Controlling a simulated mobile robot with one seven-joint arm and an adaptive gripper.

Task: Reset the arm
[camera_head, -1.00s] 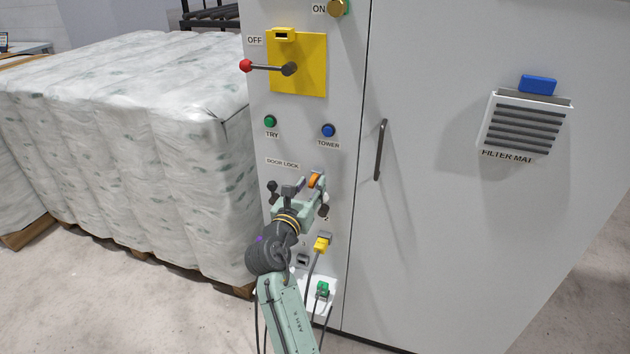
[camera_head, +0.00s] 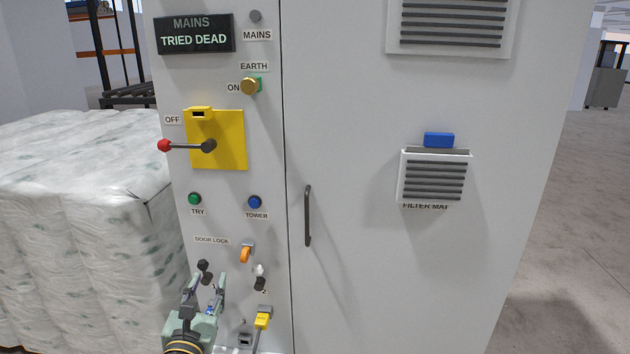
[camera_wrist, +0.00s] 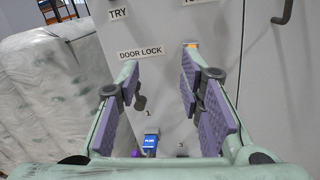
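My gripper (camera_head: 212,281) is at the lower left in the head view, in front of the cabinet's control panel. In the wrist view my gripper (camera_wrist: 160,85) has its two purple-padded fingers wide apart, with nothing between the pads. The orange door-lock lever (camera_head: 246,254) is above and right of the gripper and apart from it in the head view. Its orange part (camera_wrist: 190,45) shows past the right fingertip in the wrist view. A blue-labelled item (camera_wrist: 150,143) under the number 1 sits on the panel beyond the fingers. Most of my arm is out of view.
The grey cabinet (camera_head: 365,290) has a vertical handle (camera_head: 308,215) and a red-knobbed switch (camera_head: 186,146) at OFF. A yellow plug (camera_head: 263,318) and a dark knob (camera_head: 261,284) are right of the gripper. Wrapped bales (camera_head: 75,215) stand close on the left.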

